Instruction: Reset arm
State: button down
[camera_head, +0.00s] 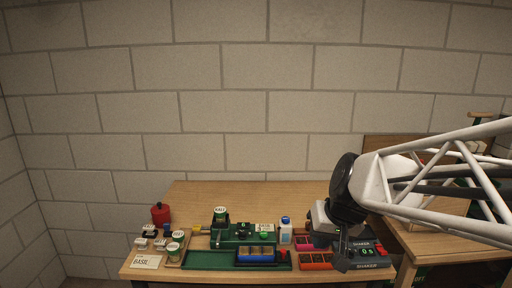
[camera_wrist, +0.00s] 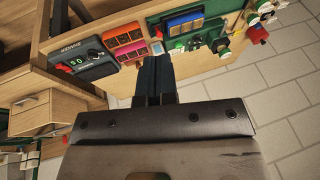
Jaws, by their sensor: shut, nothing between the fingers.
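My gripper (camera_head: 342,262) hangs at the right part of the wooden table, in front of the shaker in the head view. In the wrist view my gripper (camera_wrist: 155,62) points toward the table edge, its dark fingers together with nothing between them. The shaker (camera_head: 371,255) is a dark box with a lit green display; it also shows in the wrist view (camera_wrist: 85,60). My gripper and arm hide part of it in the head view. I cannot tell from these views how far the fingertips are from the table.
Left of my gripper are a pink tray (camera_head: 304,240), an orange tray (camera_head: 315,261), a white bottle with a blue cap (camera_head: 285,232) and a green rack tray (camera_head: 208,260). A red container (camera_head: 160,214), several labelled pots and a BASIL card (camera_head: 146,262) are at the left. The table's back (camera_head: 260,190) is clear.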

jog(key=s+d+h, duration=0.1)
jog(key=s+d, duration=0.1)
jog(key=s, duration=0.5)
jog(key=s+d+f+g+h, duration=0.1)
jog(key=s+d+h, duration=0.1)
jog(key=s, duration=0.6)
jog(key=shift+d+f, duration=0.2)
jog(key=shift+f, duration=0.1)
dwell(0.8)
